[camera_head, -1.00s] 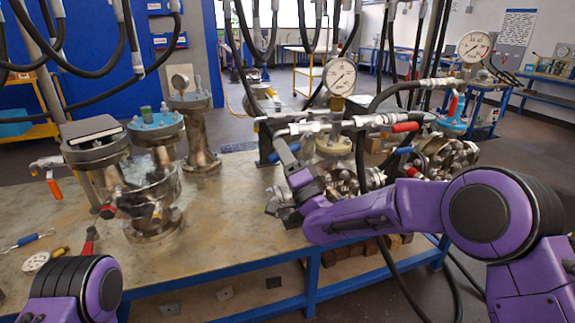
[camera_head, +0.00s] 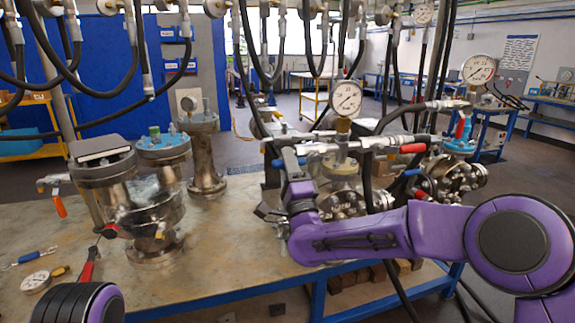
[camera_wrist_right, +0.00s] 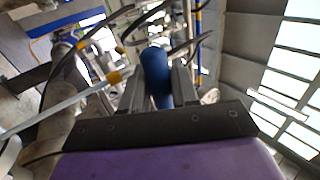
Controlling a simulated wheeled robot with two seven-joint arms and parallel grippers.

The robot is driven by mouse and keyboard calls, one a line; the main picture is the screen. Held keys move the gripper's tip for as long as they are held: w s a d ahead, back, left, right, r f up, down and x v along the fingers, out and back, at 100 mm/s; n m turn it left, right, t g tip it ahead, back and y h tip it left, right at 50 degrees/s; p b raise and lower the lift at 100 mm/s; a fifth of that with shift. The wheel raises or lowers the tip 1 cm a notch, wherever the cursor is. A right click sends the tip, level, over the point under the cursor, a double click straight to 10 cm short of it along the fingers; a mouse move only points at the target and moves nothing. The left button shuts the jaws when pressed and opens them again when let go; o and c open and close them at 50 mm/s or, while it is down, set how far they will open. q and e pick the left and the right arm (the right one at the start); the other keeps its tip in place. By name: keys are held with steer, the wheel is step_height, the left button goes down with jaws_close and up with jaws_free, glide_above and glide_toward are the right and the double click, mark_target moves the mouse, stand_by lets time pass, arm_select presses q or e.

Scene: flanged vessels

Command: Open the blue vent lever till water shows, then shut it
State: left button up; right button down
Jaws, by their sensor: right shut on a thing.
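My right gripper (camera_head: 291,165) is at the left end of the horizontal pipe assembly, left of the front gauge. In the right wrist view its two fingers (camera_wrist_right: 160,88) are shut on the blue vent lever (camera_wrist_right: 154,72), whose rounded blue handle stands up between them. In the head view only a little blue of the lever (camera_head: 278,163) shows beside the fingers. The lever's pivot and outlet are hidden or too small to read, and I cannot make out any water. My left arm shows at the lower left, but its gripper is out of view.
A round gauge (camera_head: 345,99) stands above the pipe, and a red-handled valve (camera_head: 413,148) is to its right. Flanged vessels (camera_head: 153,205) stand on the left of the bench (camera_head: 220,255). Black hoses hang in front. The bench's front middle is mostly clear.

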steer(key=c, duration=1)
jaws_free()
steer(key=b+v, duration=0.4)
steer(key=v, duration=0.6)
steer(key=shift+s, duration=0.2)
